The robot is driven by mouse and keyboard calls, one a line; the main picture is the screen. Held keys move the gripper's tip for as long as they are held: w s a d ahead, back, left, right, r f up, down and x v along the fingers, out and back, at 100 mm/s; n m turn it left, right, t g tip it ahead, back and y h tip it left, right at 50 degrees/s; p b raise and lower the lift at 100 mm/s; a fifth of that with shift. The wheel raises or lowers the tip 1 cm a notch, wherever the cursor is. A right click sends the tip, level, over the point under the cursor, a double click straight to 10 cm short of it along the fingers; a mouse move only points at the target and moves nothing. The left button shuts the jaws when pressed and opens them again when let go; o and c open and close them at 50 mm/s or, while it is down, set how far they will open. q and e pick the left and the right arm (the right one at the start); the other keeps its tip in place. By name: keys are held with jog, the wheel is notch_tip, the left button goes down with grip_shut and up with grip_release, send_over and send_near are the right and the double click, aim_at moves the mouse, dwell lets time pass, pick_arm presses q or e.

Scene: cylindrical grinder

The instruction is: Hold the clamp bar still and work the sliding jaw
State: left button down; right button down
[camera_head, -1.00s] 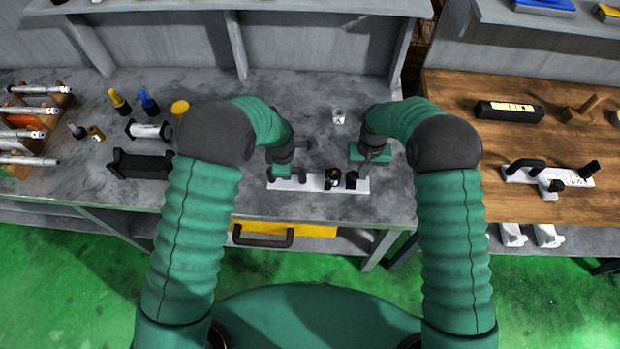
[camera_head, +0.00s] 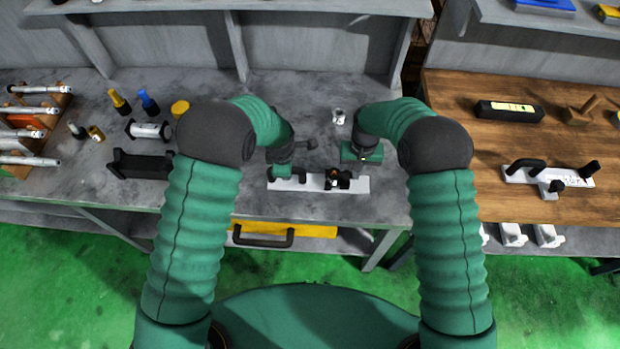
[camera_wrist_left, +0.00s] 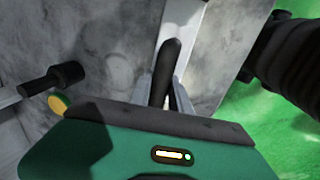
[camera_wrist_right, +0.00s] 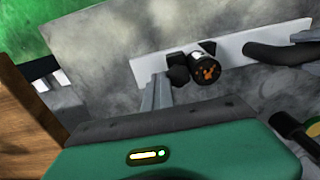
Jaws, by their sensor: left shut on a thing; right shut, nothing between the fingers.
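The clamp bar (camera_head: 359,185) is a pale flat bar lying on the grey bench, with a black handle at its left end. My left gripper (camera_wrist_left: 163,88) is shut on that black handle (camera_wrist_left: 172,62), which stands between its fingers in the left wrist view. The sliding jaw (camera_head: 343,180) is a black block on the bar, close against a round black knob with an orange mark (camera_wrist_right: 206,72). My right gripper (camera_wrist_right: 158,90) is shut and empty, with its fingertips beside the black block (camera_wrist_right: 178,74). I cannot tell whether they touch.
A black T-shaped tool (camera_head: 307,144) lies behind the bar, and a small metal part (camera_head: 338,116) stands farther back. A black block (camera_head: 140,164) lies left of my left arm. Another clamp (camera_head: 548,176) lies on the wooden table at right.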

pick_arm(q)
jog(key=shift+d, duration=0.2)
pick_arm(e)
jog(key=shift+a, duration=0.6)
jog(key=shift+r, duration=1.45)
pick_arm(q)
jog(key=shift+w+a, duration=0.1)
jog(key=shift+a, duration=0.1)
pick_arm(e)
jog(key=shift+d+r, duration=0.2)
jog(key=shift+r, duration=0.5)
jog(key=shift+d+r, duration=0.2)
jog(key=shift+r, duration=0.45)
jog(key=shift+d+r, duration=0.2)
jog(key=shift+r, duration=0.5)
pick_arm(q)
jog(key=c, duration=1.1)
grip_release()
jog(key=r, duration=0.4)
jog(key=s+r, duration=0.1)
jog(key=r, duration=0.2)
jog(key=s+r, duration=0.1)
jog(key=r, duration=0.3)
jog(key=shift+s+r, duration=0.15)
jog(key=shift+r, duration=0.15)
